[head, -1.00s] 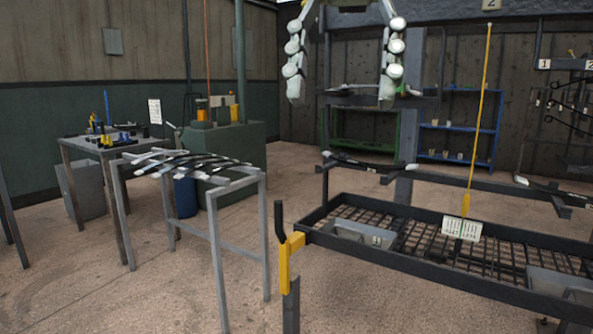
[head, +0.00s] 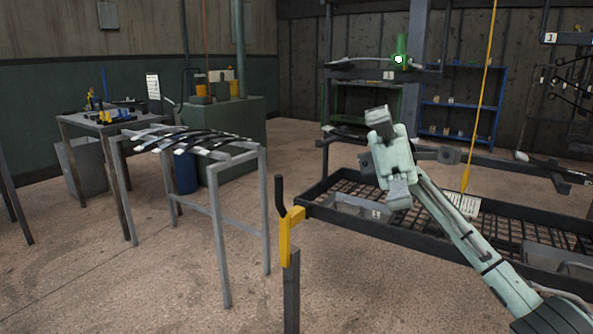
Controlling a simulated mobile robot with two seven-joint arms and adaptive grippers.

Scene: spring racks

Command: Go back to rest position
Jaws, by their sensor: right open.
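My right arm comes in from the lower right, and its pale gripper (head: 388,150) is raised in front of the dark rack. The gripper is open, and I see nothing held in it. It hides part of the rack's middle bar and some of the mesh tray (head: 330,184). My left gripper is not in view.
A grey stand (head: 217,218) with several dark leaf springs (head: 190,140) is at the left. A yellow hook post (head: 290,228) stands at the rack's near corner. A yellow cord (head: 484,90) hangs right of my gripper. The floor at lower left is clear.

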